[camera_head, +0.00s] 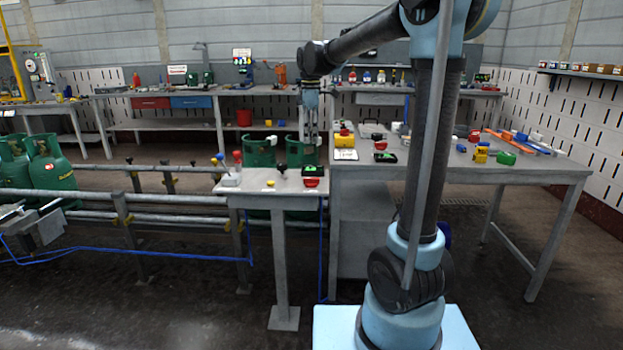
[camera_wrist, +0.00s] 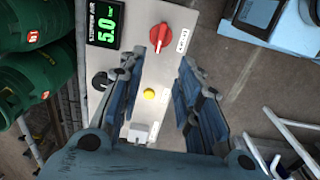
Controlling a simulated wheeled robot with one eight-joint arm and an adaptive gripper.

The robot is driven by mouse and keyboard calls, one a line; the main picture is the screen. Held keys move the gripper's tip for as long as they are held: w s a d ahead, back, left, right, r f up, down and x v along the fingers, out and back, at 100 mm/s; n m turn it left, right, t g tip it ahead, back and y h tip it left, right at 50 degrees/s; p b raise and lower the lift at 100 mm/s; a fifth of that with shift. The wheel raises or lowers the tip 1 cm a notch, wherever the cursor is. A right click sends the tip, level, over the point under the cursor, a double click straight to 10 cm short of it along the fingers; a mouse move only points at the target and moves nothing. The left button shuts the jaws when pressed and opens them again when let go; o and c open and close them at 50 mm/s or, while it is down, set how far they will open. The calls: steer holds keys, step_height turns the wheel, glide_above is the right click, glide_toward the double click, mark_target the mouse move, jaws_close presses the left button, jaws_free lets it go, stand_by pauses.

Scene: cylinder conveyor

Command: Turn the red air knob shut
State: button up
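The red air knob (camera_wrist: 159,36) is on a light panel at the upper middle of the wrist view, with a small label plate (camera_wrist: 183,40) to its right. It also shows in the head view (camera_head: 312,182) near the right end of the small stand's top. A black display (camera_wrist: 103,22) beside it reads 5.0 in green. My gripper (camera_wrist: 162,62) is open and empty, its two dark fingers spread above the panel, apart from the knob in the picture. In the head view my gripper (camera_head: 310,128) hangs pointing down over the stand.
The panel (camera_head: 255,182) also carries a yellow button (camera_wrist: 149,94), a black knob (camera_wrist: 100,80) and a pale block (camera_wrist: 138,132). Green gas cylinders (camera_wrist: 38,25) stand close along its left side. A cluttered workbench (camera_head: 540,172) is to the right in the head view.

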mark_target(311, 181)
step_height(311, 181, down, 16)
stand_by(0.6)
jaws_close()
